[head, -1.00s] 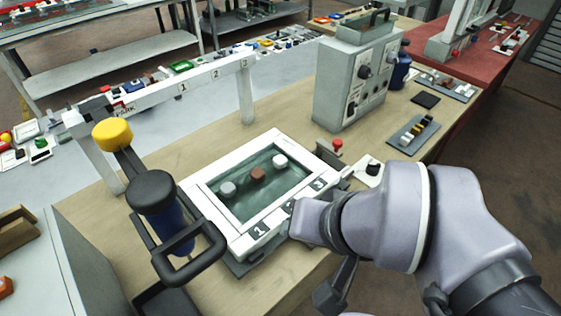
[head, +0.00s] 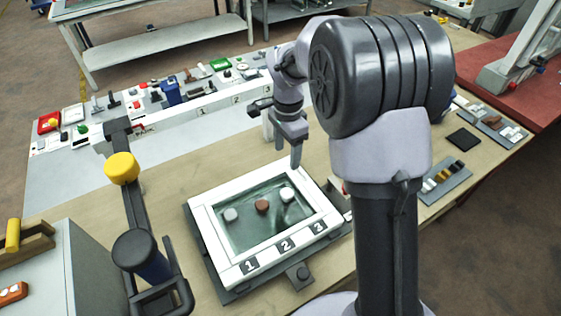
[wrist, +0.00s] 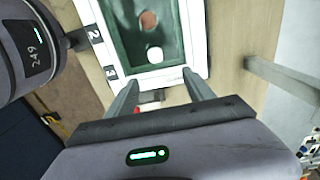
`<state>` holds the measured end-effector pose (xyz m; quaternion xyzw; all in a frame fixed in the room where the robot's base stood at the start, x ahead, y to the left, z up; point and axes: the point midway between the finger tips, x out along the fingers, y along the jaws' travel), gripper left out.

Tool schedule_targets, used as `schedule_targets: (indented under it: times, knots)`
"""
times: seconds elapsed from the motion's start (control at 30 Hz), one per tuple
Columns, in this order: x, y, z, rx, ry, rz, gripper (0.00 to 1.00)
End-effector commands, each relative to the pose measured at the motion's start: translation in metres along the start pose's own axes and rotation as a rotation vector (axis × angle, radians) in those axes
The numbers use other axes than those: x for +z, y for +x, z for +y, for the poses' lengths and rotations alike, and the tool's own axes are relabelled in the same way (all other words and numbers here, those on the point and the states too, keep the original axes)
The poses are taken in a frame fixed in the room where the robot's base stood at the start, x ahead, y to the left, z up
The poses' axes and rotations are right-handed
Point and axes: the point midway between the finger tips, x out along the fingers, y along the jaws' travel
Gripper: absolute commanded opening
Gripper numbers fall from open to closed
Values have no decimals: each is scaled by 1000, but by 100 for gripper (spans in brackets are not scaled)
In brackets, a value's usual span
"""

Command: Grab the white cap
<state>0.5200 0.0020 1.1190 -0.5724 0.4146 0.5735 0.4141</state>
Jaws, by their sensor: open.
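A white-framed tray (head: 213,247) with a dark green inside lies on the wooden table. Three round caps sit in it in a row: a greyish one (head: 231,214) at left, a brown one (head: 262,207) in the middle and the white cap (head: 286,195) at right. In the wrist view the white cap (wrist: 155,54) lies ahead of the fingers, beside the brown cap (wrist: 148,20). My gripper (head: 296,158) points down above the tray's far right side, apart from the caps. In the wrist view its two fingers (wrist: 161,92) are spread with nothing between them.
A white rail (head: 200,112) stands behind the tray. A yellow-knobbed lever (head: 122,168) and a black-topped blue post (head: 140,255) stand at left. Small blocks (head: 445,177) lie at right. My arm hides part of the table.

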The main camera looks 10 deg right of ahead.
Motion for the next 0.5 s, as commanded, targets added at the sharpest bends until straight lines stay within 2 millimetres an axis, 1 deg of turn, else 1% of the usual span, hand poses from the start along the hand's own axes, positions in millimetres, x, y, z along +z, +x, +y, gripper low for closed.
schedule_targets:
  times: [0.03,0.2,0.3,0.47,0.5]
  knots:
    - [0,18,1,4,-1,-2,62]
    - [1,72,2,5,-2,-3,62]
    - [1,96,2,3,-2,-2,62]
    - [1,114,2,0,-3,-2,62]
    - [1,121,4,2,-2,-2,62]
